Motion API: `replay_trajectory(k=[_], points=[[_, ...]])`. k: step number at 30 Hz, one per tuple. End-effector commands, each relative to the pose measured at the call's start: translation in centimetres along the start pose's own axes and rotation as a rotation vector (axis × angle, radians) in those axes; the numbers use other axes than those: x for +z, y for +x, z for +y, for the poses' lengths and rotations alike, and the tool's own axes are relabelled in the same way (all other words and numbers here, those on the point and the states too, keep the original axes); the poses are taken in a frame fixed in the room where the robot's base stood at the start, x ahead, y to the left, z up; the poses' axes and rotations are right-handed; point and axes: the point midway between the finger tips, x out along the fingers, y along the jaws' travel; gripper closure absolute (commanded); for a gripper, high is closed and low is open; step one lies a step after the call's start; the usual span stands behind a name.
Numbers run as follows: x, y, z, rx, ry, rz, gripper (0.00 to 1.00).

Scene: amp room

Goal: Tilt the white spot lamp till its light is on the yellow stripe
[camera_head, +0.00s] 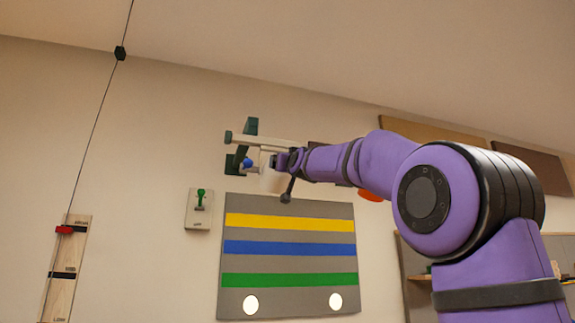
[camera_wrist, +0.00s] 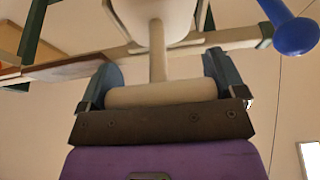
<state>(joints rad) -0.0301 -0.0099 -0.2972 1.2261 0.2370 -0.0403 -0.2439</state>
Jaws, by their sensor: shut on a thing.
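The white spot lamp (camera_head: 268,178) hangs from a cream rail (camera_head: 275,141) above the striped board, partly hidden by my arm. In the wrist view its pale body (camera_wrist: 150,18) is at the top, with a stem down to a cream crossbar handle (camera_wrist: 160,95). My gripper (camera_wrist: 158,65) is shut on this handle, one finger at each end. The grey board (camera_head: 290,208) bears a yellow stripe (camera_head: 290,222) at top, then blue and green ones. Two round light spots (camera_head: 250,304) (camera_head: 336,301) lie below the green stripe; I cannot tell which is this lamp's.
A blue knob (camera_wrist: 297,35) is close to the right of my gripper. Green brackets (camera_head: 250,127) hold the rail. A switch plate with a green lever (camera_head: 200,199) is left of the board. A cord with a black block (camera_head: 120,53) runs at far left.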

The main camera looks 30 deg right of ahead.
Motion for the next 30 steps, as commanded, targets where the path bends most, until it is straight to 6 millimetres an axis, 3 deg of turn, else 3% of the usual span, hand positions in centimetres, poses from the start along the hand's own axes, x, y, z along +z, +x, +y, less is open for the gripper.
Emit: replay_trajectory(k=[19,30], points=[[1.1,-0.3,0.0,0.001,-0.003,0.088,0.53],[3.0,-0.4,0.0,0.001,-0.002,0.226,0.53]])
